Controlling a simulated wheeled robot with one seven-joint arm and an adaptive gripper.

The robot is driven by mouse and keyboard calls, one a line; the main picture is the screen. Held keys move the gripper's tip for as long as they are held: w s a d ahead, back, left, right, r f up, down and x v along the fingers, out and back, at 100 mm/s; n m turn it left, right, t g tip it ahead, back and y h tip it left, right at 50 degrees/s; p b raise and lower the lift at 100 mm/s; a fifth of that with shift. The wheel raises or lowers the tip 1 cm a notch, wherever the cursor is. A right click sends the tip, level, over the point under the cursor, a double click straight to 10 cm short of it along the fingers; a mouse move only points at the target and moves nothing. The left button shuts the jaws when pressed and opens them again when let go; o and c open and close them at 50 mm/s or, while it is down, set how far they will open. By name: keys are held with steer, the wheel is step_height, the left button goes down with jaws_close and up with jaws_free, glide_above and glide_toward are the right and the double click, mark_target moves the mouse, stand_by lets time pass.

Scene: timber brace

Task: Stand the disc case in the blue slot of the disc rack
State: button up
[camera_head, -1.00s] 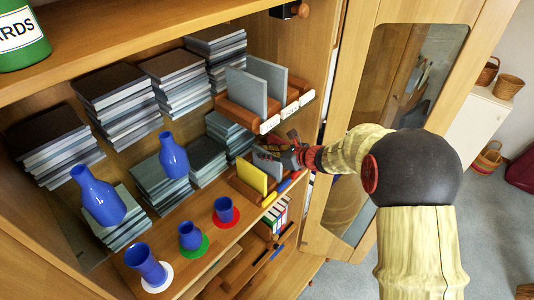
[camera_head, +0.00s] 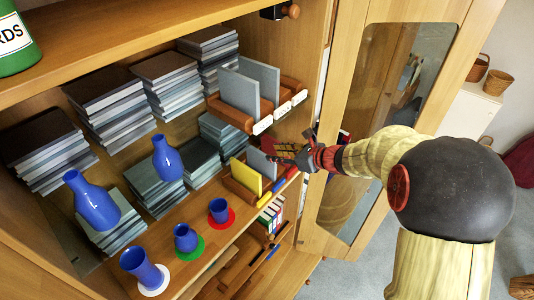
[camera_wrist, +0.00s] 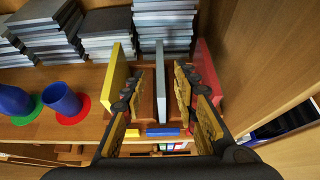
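The disc rack (camera_wrist: 172,128) is brown, on the lower shelf, with yellow, blue and red labels along its front. A blue-grey disc case (camera_wrist: 160,75) stands upright in it, in line with the blue label (camera_wrist: 162,132), between a yellow case (camera_wrist: 129,70) and a red case (camera_wrist: 208,70). It also shows in the head view (camera_head: 261,163). My gripper (camera_wrist: 160,85) is open, one finger on each side of the blue-grey case, with visible gaps. In the head view my gripper (camera_head: 290,158) is at the rack's front right, hiding part of it.
An upper rack (camera_head: 232,113) holds grey cases above. Stacks of cases (camera_head: 115,105) fill the back. Blue cups (camera_head: 185,238) on coloured coasters and blue vases (camera_head: 92,200) stand left. The open glazed door (camera_head: 375,110) is close on the right.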

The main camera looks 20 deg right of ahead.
steer(key=s+a+r+n+g, duration=0.2)
steer(key=s+a+r+n, duration=0.1)
steer(key=s+n, duration=0.3)
steer(key=s+a+r+n+g+h, duration=0.1)
steer(key=s+a+r+n, duration=0.3)
steer(key=s, duration=0.3)
steer(key=s+a+r+n+g, duration=0.2)
steer(key=s+a+n, duration=0.1)
steer(key=s+n, duration=0.35)
steer(key=s+d+r+n+h, duration=0.3)
steer(key=s+d+n+h, duration=0.2)
steer(key=s+n, duration=0.6)
steer(key=shift+s+d+r+n+h, duration=0.15)
steer(key=shift+s+d+n+h, duration=0.25)
steer(key=shift+n, duration=0.55)
step_height(320, 180, down, 16)
steer(key=b, duration=1.6)
